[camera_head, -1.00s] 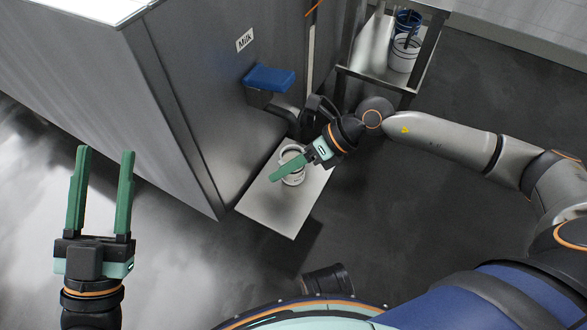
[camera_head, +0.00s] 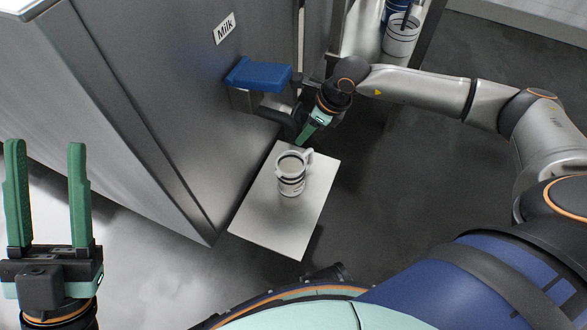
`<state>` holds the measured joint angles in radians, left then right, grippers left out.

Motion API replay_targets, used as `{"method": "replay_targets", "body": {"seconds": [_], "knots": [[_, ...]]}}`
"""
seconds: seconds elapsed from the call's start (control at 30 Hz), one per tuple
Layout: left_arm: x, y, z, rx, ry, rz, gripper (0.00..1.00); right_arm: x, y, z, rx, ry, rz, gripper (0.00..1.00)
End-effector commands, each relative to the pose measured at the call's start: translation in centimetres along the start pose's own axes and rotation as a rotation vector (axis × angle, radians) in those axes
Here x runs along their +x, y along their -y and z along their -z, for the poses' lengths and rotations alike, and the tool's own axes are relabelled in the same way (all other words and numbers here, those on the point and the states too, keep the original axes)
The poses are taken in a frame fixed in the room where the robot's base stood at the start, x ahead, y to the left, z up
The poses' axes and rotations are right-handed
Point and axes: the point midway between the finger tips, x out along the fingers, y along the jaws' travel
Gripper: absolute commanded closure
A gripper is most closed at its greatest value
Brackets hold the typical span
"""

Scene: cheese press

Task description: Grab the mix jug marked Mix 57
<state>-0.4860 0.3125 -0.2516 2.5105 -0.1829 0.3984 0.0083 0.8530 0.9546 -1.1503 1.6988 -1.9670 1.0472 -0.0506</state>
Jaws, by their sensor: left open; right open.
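A white jug (camera_head: 290,178) with dark bands and a handle stands upright on a small light platform (camera_head: 268,228) below the milk dispenser. It holds pale contents; no Mix 57 marking is readable. My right gripper (camera_head: 304,136) is just behind and above the jug, by its handle side, with green fingers pointing down-left. Its fingers overlap in this view, and it holds nothing visible. I cannot tell whether it touches the handle. My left gripper (camera_head: 46,195) is open and empty at the far left, fingers pointing up.
The steel cabinet (camera_head: 150,110) labelled Milk (camera_head: 225,28) fills the upper left. Its blue dispenser part (camera_head: 258,75) juts out above the platform. A white bucket (camera_head: 401,36) and a blue container (camera_head: 396,9) stand on a shelf at the top. The floor right of the platform is clear.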

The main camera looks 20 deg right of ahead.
Motion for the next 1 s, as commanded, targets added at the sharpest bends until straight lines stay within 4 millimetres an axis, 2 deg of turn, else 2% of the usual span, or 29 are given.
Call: {"method": "replay_targets", "body": {"seconds": [0.17,0.43,0.7,1.0], "knots": [[-0.5,-0.3,-0.5,0.003,0.003,-0.002,0.50,1.2,0.0,0.0,-0.001,0.002,0.000,0.58],[-2.0,-1.2,-2.2,0.021,0.016,-0.013,0.50,5.2,-0.1,0.1,0.000,0.002,0.000,0.58],[-1.9,-1.3,-2.3,0.019,0.023,-0.012,0.50,5.4,-0.1,0.0,0.000,0.002,0.001,0.58],[-1.9,-1.3,-2.3,0.016,0.020,-0.007,0.50,5.4,-0.1,0.1,0.000,0.002,0.000,0.92]]}}
